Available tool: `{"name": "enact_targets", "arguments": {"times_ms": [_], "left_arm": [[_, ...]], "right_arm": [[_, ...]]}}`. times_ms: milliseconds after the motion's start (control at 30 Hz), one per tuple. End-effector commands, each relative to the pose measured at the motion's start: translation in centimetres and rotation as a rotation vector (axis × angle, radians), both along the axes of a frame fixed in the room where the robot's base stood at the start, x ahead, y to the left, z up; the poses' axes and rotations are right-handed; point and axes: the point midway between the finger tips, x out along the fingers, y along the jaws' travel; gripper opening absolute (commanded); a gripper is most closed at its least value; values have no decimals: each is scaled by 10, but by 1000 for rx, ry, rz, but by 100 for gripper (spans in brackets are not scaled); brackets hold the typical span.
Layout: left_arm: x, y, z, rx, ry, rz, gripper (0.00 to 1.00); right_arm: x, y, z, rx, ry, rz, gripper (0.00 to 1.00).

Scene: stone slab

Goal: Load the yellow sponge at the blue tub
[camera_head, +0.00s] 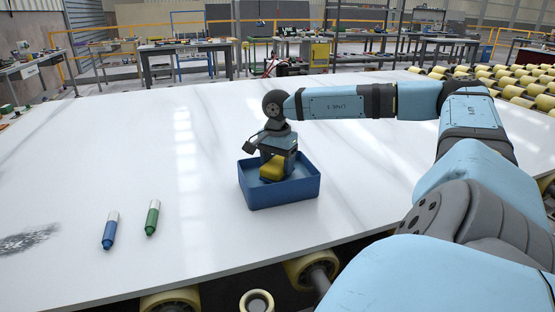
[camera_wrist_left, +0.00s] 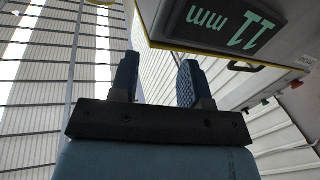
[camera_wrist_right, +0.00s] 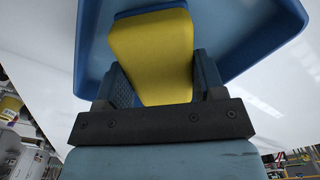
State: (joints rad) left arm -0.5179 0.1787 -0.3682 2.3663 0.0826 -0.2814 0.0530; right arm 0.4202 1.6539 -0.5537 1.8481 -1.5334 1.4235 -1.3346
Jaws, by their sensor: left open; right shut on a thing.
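The blue tub (camera_head: 284,194) stands on the white stone slab. The yellow sponge (camera_head: 272,169) is inside the tub's opening, in my right gripper (camera_head: 276,160), which points down into the tub. The right wrist view shows the sponge (camera_wrist_right: 153,55) between the two fingers of my right gripper (camera_wrist_right: 160,88), with the tub's wall (camera_wrist_right: 250,35) around it. I cannot tell whether the sponge touches the tub floor. My left gripper (camera_wrist_left: 158,80) is open and empty in the left wrist view, away from the slab. It does not show in the head view.
A blue-capped marker (camera_head: 110,231) and a green marker (camera_head: 152,218) lie on the slab (camera_head: 120,150) left of the tub. A dark smudge (camera_head: 28,240) is at far left. Rollers (camera_head: 310,268) line the slab's near edge. The slab's middle left is clear.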

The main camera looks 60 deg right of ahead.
Motion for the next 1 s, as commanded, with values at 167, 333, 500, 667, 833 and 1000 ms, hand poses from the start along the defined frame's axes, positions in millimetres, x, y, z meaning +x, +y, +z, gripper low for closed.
{"name": "enact_targets", "arguments": {"times_ms": [167, 333, 500, 667, 833, 1000], "left_arm": [[0, 0, -1, 0, 0, 1, 43], [0, 0, -2, 0, 0, 1, 43], [0, 0, -3, 0, 0, 1, 43], [0, 0, -4, 0, 0, 1, 43], [0, 0, -5, 0, 0, 1, 43], [0, 1, -5, 0, 0, 1, 43]], "right_arm": [[0, 0, -1, 0, 0, 0, 44], [0, 0, -4, 0, 0, 0, 44], [0, 0, -6, 0, 0, 0, 44], [0, 0, -8, 0, 0, 0, 44], [0, 0, -10, 0, 0, 0, 44], [0, 0, -9, 0, 0, 0, 44]]}}
